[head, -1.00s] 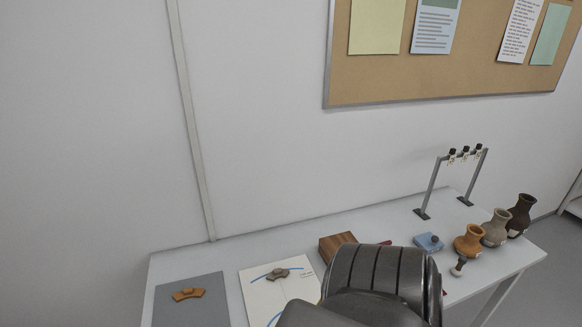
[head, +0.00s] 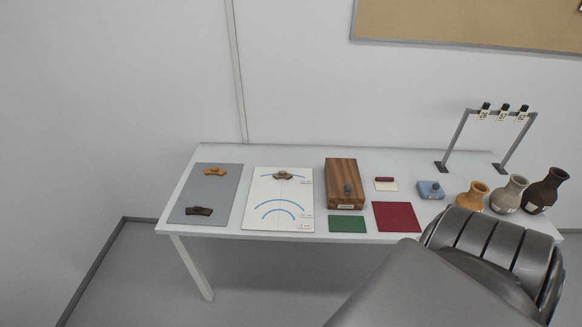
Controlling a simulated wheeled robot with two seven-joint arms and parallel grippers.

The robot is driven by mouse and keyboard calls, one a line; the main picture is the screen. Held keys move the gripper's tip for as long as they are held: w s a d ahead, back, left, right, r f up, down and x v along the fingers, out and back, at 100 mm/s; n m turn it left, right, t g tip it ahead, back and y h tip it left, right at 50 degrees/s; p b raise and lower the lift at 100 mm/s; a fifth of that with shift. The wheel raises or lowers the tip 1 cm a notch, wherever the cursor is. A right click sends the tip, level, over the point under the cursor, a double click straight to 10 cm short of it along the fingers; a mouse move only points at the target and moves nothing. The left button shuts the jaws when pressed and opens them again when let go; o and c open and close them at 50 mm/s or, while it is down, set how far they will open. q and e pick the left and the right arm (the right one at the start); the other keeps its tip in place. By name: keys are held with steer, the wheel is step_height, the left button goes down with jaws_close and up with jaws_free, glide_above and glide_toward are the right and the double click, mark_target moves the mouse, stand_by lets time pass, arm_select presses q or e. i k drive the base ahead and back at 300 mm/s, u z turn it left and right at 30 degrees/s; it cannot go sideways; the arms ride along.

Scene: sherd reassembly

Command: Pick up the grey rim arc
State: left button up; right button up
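The grey rim arc (head: 283,176), a small curved grey-brown sherd with a raised lump on it, lies on the white sheet (head: 262,205) near its back edge, across the topmost blue curve. An orange sherd (head: 215,172) lies at the back of the grey mat (head: 222,195) to its left. A dark brown sherd (head: 199,211) lies at the front of that mat. Neither of my grippers shows in the head view. A large dark grey link of mine fills the lower right and hides part of the table's front edge.
Right of the sheet stand a wooden box (head: 341,184), a green mat (head: 347,224), a red mat (head: 397,216) and a blue block (head: 431,189). Several vases (head: 509,193) and a metal frame (head: 487,137) with hanging tags stand at the right. Floor left of the table (head: 180,222) is clear.

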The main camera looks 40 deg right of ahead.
mark_target(282, 175)
steer(key=z, duration=1.05)
